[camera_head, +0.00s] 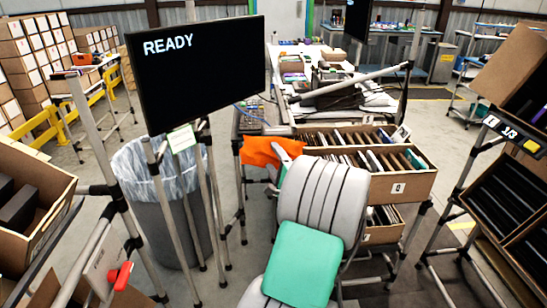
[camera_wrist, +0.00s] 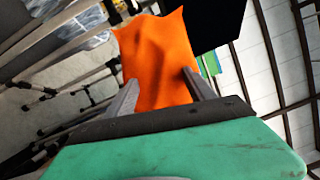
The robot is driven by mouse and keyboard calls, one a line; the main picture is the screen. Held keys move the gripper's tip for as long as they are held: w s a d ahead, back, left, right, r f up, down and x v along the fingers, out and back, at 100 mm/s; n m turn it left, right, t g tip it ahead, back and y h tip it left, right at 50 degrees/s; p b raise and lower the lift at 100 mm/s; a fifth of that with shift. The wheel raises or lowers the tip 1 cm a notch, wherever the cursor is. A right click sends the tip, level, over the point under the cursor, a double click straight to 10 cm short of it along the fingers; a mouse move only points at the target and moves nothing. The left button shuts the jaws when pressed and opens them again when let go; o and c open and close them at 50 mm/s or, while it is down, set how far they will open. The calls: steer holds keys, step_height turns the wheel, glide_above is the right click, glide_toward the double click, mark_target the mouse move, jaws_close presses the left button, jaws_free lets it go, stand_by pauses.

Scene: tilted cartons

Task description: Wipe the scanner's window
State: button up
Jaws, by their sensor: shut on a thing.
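An orange cloth (camera_head: 268,151) hangs from my gripper (camera_head: 287,155), in front of the cluttered table. The wrist view shows my gripper (camera_wrist: 162,88) with its two grey fingers on either side of the cloth (camera_wrist: 158,50), shut on it. The cloth is bunched and spreads out past the fingertips. My arm hides part of the gripper in the head view. I cannot make out the scanner or its window for certain in either view.
A black screen reading READY (camera_head: 196,72) stands on poles to the left, above a lined grey bin (camera_head: 160,215). A carton of upright flat items (camera_head: 402,187) is right of my arm. Tilted cartons (camera_head: 507,210) stand at the far right, another (camera_head: 40,190) at left.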

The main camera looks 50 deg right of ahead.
steer(key=shift+s+a, duration=0.9)
steer(key=shift+a, duration=0.15)
steer(key=shift+s+a+b, duration=0.55)
steer(key=shift+s+a, duration=0.45)
steer(key=shift+a, duration=0.15)
steer(key=shift+w, duration=0.1)
